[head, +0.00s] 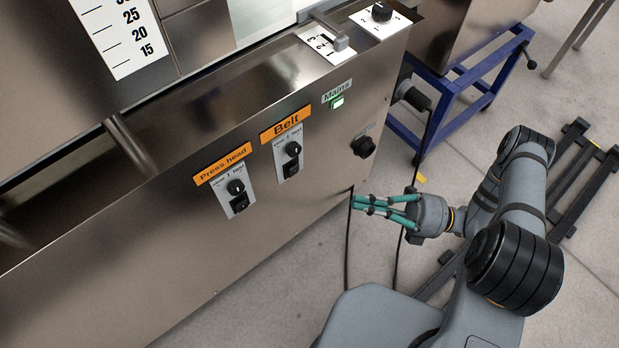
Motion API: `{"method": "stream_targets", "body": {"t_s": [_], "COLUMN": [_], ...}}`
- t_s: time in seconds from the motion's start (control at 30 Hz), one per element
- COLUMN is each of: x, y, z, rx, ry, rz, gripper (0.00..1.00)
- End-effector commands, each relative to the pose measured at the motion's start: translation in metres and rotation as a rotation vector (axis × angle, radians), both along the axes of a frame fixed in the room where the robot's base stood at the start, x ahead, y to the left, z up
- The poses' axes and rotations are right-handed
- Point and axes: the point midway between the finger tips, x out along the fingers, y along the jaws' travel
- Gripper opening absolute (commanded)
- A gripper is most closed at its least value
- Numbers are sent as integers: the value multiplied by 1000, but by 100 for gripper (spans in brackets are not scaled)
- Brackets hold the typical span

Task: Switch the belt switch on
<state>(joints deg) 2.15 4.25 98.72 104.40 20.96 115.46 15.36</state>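The belt switch is a small black rocker (291,169) at the bottom of a light plate under the orange "Belt" label (286,126). A black belt knob (293,149) sits above it on the same plate. The rocker's on or off position is too small to tell. My gripper (358,202) is to the right of and lower than the belt switch, in front of the machine's steel panel, and apart from the switch. Its teal fingers point left toward the panel. The fingers lie close together at this angle, and I cannot tell if they are open or shut. I see nothing held.
A "Press head" plate with a similar knob (235,187) and rocker (239,203) is left of the belt plate. A lit green Mains switch (337,102) and a black knob (363,147) are to the right. Black cables (348,245) hang near my gripper. A blue frame (455,90) stands behind.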

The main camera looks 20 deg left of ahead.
Motion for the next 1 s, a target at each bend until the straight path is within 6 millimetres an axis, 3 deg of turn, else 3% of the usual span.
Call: {"method": "stream_targets", "body": {"t_s": [0.37,0.87,1.0], "x": [-4,-37,-28], "y": [7,90,108], "z": [2,26,33], "rx": [1,-1,0], "ry": [-1,-2,-7], "rz": [6,8,6], "gripper": [0,0,0]}}
